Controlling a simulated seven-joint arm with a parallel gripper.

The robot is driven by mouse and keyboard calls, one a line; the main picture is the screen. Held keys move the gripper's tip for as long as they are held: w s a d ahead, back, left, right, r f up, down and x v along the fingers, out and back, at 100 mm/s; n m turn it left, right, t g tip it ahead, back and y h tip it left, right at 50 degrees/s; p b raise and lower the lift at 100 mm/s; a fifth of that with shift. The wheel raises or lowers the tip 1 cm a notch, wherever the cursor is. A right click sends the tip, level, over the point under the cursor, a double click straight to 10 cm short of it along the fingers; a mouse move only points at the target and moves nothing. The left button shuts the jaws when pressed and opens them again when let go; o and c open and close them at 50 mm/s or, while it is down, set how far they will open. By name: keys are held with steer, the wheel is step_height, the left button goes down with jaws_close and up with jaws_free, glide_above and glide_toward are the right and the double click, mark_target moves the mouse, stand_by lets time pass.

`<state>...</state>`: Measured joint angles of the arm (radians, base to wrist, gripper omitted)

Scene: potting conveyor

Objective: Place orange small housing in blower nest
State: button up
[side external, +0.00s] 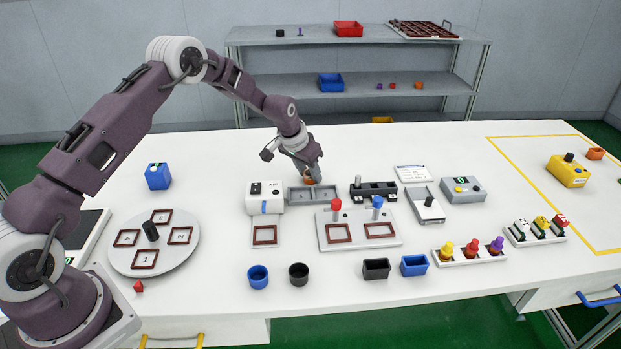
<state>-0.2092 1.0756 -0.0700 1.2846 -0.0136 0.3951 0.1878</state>
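My gripper (311,178) points down over the back edge of a grey two-bay tray in the middle of the table. A small orange housing (310,181) shows at its fingertips, partly hidden by them. At this size I cannot tell whether the fingers are closed on it or only around it, nor whether it touches anything below. No part is clearly marked as the blower nest. A white machine (264,194) with a brown square frame (265,235) in front stands left of the tray. The frame looks empty.
The grey tray (315,195) lies right below my gripper. A black fixture (374,190) stands to its right, and a plate with red and blue knobs (358,230) in front. A numbered turntable (153,243) is at left. Cups and boxes line the front.

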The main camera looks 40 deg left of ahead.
jaws_close()
step_height(320, 180, up, 9)
steer(key=s+d+r, duration=0.2)
steer(key=s+r, duration=0.1)
steer(key=s, duration=0.7)
steer(key=s+d+r, duration=0.2)
steer(key=s, duration=0.8)
steer(key=s+f, duration=0.4)
steer(key=s, duration=0.1)
steer(key=w+a, duration=0.3)
steer(key=w, duration=0.8)
steer(key=w+a, duration=0.3)
steer(key=w, duration=0.9)
step_height(320, 180, down, 10)
steer(key=shift+r, duration=0.1)
steer(key=shift+s, duration=0.1)
steer(key=o, duration=0.7)
jaws_free()
steer(key=shift+o, duration=0.2)
